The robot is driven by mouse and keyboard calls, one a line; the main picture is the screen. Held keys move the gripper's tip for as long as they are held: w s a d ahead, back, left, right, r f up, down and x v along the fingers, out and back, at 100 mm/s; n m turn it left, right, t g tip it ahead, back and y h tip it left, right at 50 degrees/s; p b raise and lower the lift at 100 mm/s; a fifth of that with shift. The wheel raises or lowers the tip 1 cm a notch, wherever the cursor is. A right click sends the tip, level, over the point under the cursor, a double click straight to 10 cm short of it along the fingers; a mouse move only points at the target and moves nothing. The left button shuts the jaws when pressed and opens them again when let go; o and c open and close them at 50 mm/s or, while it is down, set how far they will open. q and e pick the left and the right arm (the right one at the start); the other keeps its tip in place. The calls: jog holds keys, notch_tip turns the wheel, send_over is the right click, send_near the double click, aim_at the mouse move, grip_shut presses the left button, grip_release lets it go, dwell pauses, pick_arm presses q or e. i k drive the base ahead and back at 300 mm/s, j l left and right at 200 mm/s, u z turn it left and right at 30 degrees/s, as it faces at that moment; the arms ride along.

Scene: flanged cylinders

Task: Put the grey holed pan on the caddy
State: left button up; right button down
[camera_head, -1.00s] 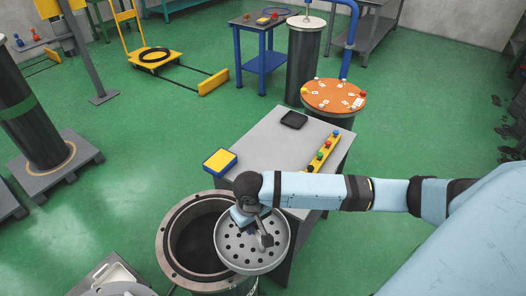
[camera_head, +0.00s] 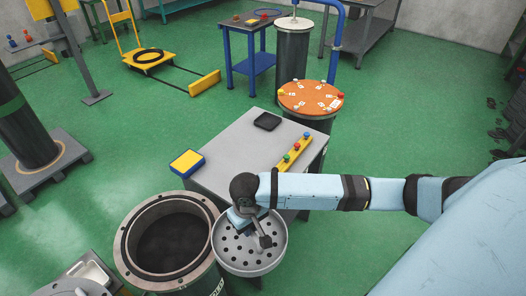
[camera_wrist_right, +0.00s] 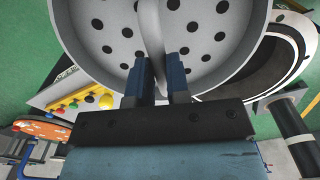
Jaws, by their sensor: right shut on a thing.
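The grey holed pan (camera_head: 240,262) is a round, shallow dish with several holes. It hangs beside the right rim of the open flanged cylinder (camera_head: 128,246) in the head view. My right gripper (camera_head: 258,228) is shut on the pan's handle, which stands up inside the dish. The right wrist view shows the pan (camera_wrist_right: 207,62) filling the top, with the handle between the fingers of my right gripper (camera_wrist_right: 159,75). I cannot tell for certain which thing is the caddy. My left gripper is not in view.
A grey table (camera_head: 230,150) stands behind the pan, bearing a yellow-blue box (camera_head: 187,162), a black tray (camera_head: 267,121) and a yellow button strip (camera_head: 292,153). An orange-topped cylinder (camera_head: 311,98) stands beyond. Grey equipment (camera_head: 92,275) sits at the lower left. Green floor is clear at right.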

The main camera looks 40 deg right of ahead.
aim_at(242, 153)
jog(key=k+l+u, duration=0.15)
jog(key=l, duration=0.25)
jog(key=k+l+u, duration=0.2)
jog(key=l, duration=0.2)
jog(key=l+u, duration=0.2)
jog(key=l, duration=0.4)
jog(key=k+l+u, duration=0.2)
jog(key=l, duration=0.35)
jog(key=l+u, duration=0.2)
jog(key=l, duration=0.4)
jog(key=k+l+u, duration=0.1)
jog(key=l+u, duration=0.2)
jog(key=l, duration=0.55)
jog(key=i+l+u, duration=0.1)
jog(key=i+l, duration=0.15)
jog(key=i+l+u, duration=0.1)
jog(key=l, duration=0.4)
jog(key=i, duration=0.1)
